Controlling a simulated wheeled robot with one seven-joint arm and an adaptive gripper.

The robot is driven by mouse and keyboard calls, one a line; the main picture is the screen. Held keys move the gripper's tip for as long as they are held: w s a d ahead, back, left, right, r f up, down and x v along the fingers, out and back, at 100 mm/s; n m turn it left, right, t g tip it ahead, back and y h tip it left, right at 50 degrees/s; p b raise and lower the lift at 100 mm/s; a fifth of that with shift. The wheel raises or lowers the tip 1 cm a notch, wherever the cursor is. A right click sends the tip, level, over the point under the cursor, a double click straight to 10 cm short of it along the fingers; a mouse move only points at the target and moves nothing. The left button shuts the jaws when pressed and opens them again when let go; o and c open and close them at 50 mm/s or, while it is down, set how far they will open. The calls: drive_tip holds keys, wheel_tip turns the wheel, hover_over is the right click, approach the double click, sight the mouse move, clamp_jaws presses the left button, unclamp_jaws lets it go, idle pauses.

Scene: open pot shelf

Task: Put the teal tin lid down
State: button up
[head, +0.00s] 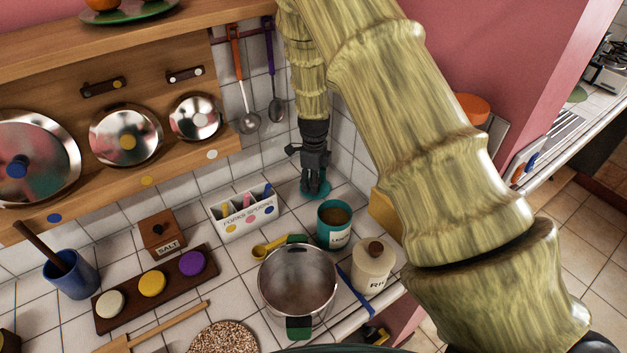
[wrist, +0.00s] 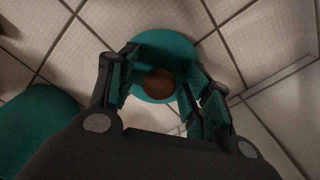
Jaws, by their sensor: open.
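The teal tin lid (head: 318,194) appears to lie flat on the tiled counter near the back corner. In the wrist view the round teal lid (wrist: 166,46) shows with its brown knob (wrist: 160,82) between my fingers. My gripper (head: 314,183) points down over the lid, and its fingers stand open on either side of the knob. Whether a finger touches the knob cannot be told. The teal tin (head: 335,233) stands upright and open in front of the lid, with brown contents and a label. A teal shape at the left of the wrist view looks like this tin.
A cutlery holder (head: 243,222) stands left of the lid. A steel pot (head: 297,285) and a white lidded jar (head: 373,268) stand nearer the front. Ladles (head: 247,121) hang on the tiled wall behind. Bare tiles surround the lid.

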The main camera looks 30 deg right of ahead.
wheel_tip(320, 180, up, 12)
drive_tip(key=b, duration=0.3)
idle(0.5)
